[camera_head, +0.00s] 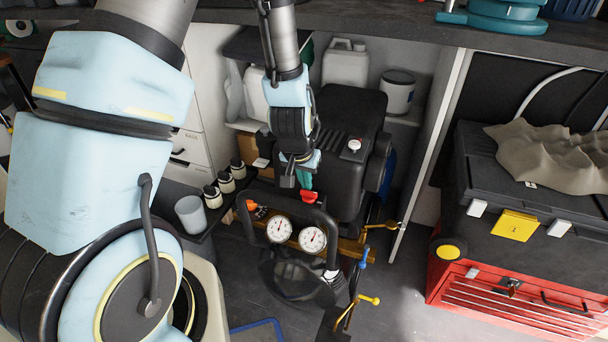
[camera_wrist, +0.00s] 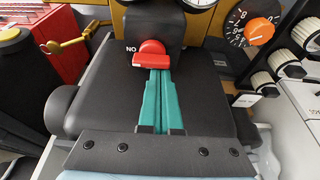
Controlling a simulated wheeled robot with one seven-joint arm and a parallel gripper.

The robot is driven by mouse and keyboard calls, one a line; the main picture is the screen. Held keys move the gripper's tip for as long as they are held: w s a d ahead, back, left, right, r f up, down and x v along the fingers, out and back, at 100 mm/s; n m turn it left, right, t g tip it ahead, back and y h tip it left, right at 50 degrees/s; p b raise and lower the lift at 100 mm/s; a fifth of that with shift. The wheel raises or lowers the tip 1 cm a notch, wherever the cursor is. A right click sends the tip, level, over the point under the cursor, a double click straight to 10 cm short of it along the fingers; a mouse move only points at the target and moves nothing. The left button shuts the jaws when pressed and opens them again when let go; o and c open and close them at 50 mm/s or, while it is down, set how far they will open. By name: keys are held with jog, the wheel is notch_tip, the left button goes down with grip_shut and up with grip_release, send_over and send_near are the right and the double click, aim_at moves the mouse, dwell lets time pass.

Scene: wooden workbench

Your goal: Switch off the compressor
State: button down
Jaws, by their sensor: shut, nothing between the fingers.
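The black compressor (camera_head: 345,120) stands on the floor under the workbench, with two round white gauges (camera_head: 279,229) at its front. Its red switch (camera_head: 309,196) sits just behind the gauges. In the wrist view the red switch (camera_wrist: 151,54) is a round knob with a flat bar, on a black housing with "NO" beside it. My gripper (camera_head: 306,180) has teal fingers and points down at the switch. In the wrist view the shut, empty fingers (camera_wrist: 157,75) end right at the bar's edge. I cannot tell whether they touch it.
A red tool chest (camera_head: 470,285) stands at the right. The workbench top (camera_head: 400,22) overhangs behind.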

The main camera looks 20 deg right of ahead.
jog(key=shift+w+d+f, duration=0.1)
jog(key=shift+f, duration=0.25)
